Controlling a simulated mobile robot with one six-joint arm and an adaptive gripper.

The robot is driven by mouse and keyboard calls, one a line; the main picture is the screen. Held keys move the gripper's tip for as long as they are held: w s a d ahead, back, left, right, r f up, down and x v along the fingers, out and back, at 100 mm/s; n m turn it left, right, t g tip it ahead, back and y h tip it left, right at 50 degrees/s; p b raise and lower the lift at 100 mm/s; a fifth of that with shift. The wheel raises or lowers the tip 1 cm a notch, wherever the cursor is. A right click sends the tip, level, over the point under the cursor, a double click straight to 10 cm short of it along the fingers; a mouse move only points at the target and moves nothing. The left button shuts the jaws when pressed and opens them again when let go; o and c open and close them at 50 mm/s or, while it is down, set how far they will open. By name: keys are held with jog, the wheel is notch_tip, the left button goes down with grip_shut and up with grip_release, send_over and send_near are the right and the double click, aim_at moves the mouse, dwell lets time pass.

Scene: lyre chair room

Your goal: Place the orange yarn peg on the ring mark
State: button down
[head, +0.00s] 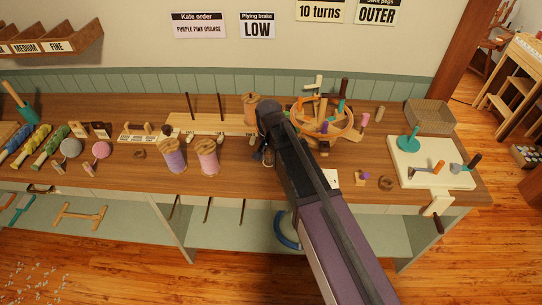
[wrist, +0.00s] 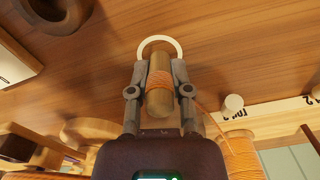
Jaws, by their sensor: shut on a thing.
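My gripper (wrist: 160,70) is shut on a wooden peg (wrist: 159,82) with orange yarn around its lower part in the wrist view. A thin orange strand runs from near the peg toward an orange spool at lower right. The ring mark (wrist: 160,39) is a pale ring on the wooden table, showing as an arc just beyond the fingertips; the peg and fingers hide the rest. I cannot tell whether the peg touches the table. In the head view my gripper (head: 267,152) is low over the table, mostly behind my arm, and the peg is hidden.
The orange spool (wrist: 240,152) stands on a wooden rack, also in the head view (head: 250,107). Purple (head: 173,157) and pink (head: 208,157) spools stand left of my gripper. A round wooden winder (head: 325,125) with several pegs is at right. A white board (head: 405,160) lies further right.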

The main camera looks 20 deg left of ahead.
jog(key=shift+f, duration=0.2)
jog(key=c, duration=0.6)
grip_release()
jog(key=shift+o, duration=0.2)
jog(key=shift+r, duration=0.25)
notch_tip(320, 180, up, 12)
jog(key=p, duration=1.2)
jog(key=s+d, duration=0.3)
jog(key=d, duration=1.5)
jog(key=s+d, duration=0.3)
jog(key=d, duration=1.6)
